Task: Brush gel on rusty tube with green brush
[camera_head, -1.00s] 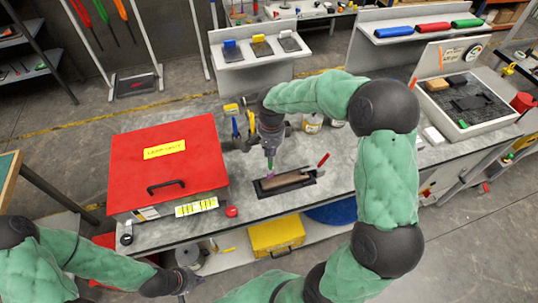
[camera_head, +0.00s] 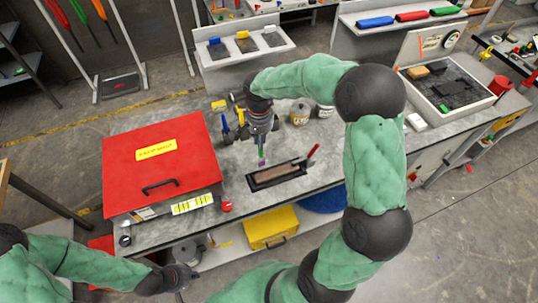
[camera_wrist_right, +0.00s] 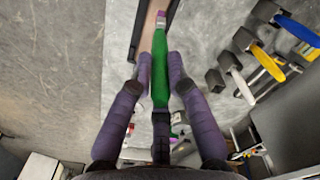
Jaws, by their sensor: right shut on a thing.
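My right gripper (camera_head: 262,143) is shut on the green brush (camera_wrist_right: 160,70), which points down with its purple tip lowest. The brush also shows in the head view (camera_head: 262,152). Its tip appears near the back edge of a dark tray; whether it touches anything is unclear. The brown, rusty tube (camera_head: 279,173) lies in the shallow dark tray (camera_head: 255,184) on the bench. Part of it shows beyond the brush in the right wrist view (camera_wrist_right: 151,20). My left gripper (camera_head: 183,279) is low at the lower left, away from the bench top; its jaw state is unclear.
A red case (camera_head: 160,165) fills the bench's left side. A red-handled tool (camera_head: 313,152) rests at the tray's right end. The bench right of the tray is clear.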

